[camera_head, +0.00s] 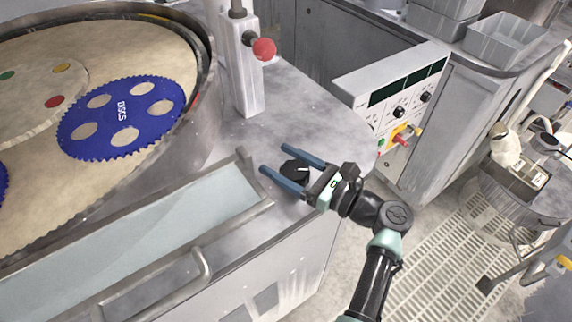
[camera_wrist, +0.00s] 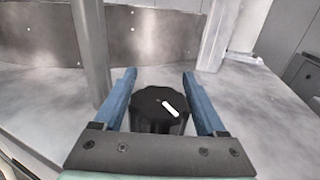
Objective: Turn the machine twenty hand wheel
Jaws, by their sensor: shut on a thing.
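The hand wheel (camera_head: 295,172) is a small black knob with a white mark on top, on the grey metal top of the machine's corner. In the wrist view the black hand wheel (camera_wrist: 157,108) sits between the two blue fingers, its white mark slanting down to the right. My gripper (camera_head: 274,159) is shut on the hand wheel, one finger along each side, with the tips reaching past it. The gripper (camera_wrist: 159,74) also shows in the wrist view. The wheel's lower part near the gripper's palm is partly hidden.
A grey post (camera_head: 247,75) with a red ball knob (camera_head: 264,49) stands behind the wheel. A raised trough edge (camera_head: 243,163) lies just left of the fingers. The round platen with a blue toothed disc (camera_head: 122,117) is at left. A control panel (camera_head: 392,100) stands at right.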

